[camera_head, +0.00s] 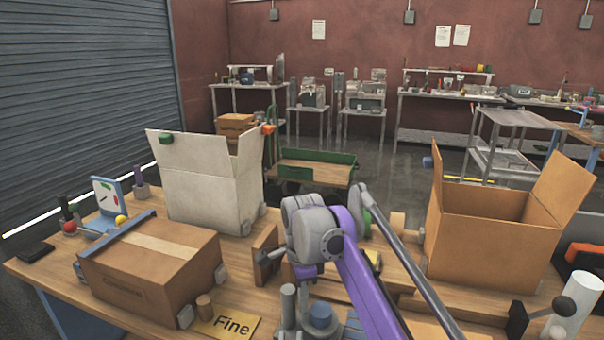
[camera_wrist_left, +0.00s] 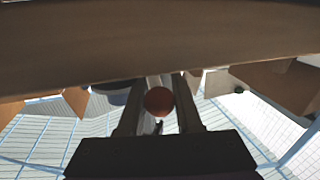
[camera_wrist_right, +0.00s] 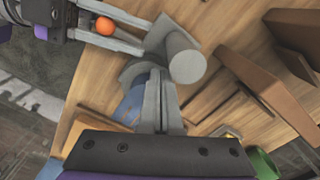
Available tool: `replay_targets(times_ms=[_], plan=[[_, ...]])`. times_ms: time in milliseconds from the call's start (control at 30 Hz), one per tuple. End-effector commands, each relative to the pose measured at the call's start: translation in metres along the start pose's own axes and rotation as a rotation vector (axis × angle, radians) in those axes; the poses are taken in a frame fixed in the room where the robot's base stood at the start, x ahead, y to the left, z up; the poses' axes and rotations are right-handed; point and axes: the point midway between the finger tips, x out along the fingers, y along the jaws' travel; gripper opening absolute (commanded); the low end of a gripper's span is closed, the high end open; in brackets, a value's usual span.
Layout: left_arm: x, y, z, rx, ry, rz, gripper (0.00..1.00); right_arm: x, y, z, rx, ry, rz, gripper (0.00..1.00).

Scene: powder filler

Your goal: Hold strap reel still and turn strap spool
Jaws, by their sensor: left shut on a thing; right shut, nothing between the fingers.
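A grey part with a round post (camera_head: 288,300) and flat plates stands at the near table edge; it looks like the strap reel. It also shows in the right wrist view (camera_wrist_right: 186,58). A blue cylinder (camera_head: 320,314), possibly the spool, stands beside it. My left gripper (camera_wrist_right: 143,36) is closed on an edge of the grey part, its fingers slightly apart. An orange-red ball (camera_wrist_right: 104,26) shows between those fingers, also in the left wrist view (camera_wrist_left: 158,100). My right gripper (camera_wrist_right: 160,76) is shut and empty, tips at the grey part; contact is unclear. My purple arm hides it in the head view.
A taped carton (camera_head: 150,265), white open box (camera_head: 205,190) and brown open box (camera_head: 490,240) stand around the work spot. Wooden brackets (camera_head: 265,250) and a green reel (camera_head: 366,222) are close by. A "Fine" card (camera_head: 228,323) lies at the front.

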Motion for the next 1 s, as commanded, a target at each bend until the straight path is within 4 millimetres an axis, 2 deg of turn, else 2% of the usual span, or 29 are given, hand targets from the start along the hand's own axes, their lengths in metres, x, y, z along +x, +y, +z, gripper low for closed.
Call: replay_targets(times_ms=[133,167,333,600,733,867,1000], plan=[[0.0,0.0,0.0,0.0,0.0,0.0,0.0,0.0,0.0,0.0,0.0,0.0,0.0,0.0],[0.0,0.0,0.0,0.0,0.0,0.0,0.37,0.0,0.0,0.0,0.0,0.0,0.0,0.0],[0.0,0.0,0.0,0.0,0.0,0.0,0.68,0.0,0.0,0.0,0.0,0.0,0.0,0.0],[0.0,0.0,0.0,0.0,0.0,0.0,0.68,0.0,0.0,0.0,0.0,-0.001,0.0,0.0],[-0.007,0.0,0.0,0.0,0.0,0.001,0.68,0.0,0.0,0.0,0.0,-0.001,0.0,0.0],[-0.028,0.001,0.0,-0.001,-0.001,0.004,0.68,0.0,0.0,0.0,0.0,-0.001,0.0,0.0],[-0.059,0.001,0.0,-0.002,-0.001,0.004,0.68,0.0,0.0,0.0,0.0,-0.001,0.0,0.0]])
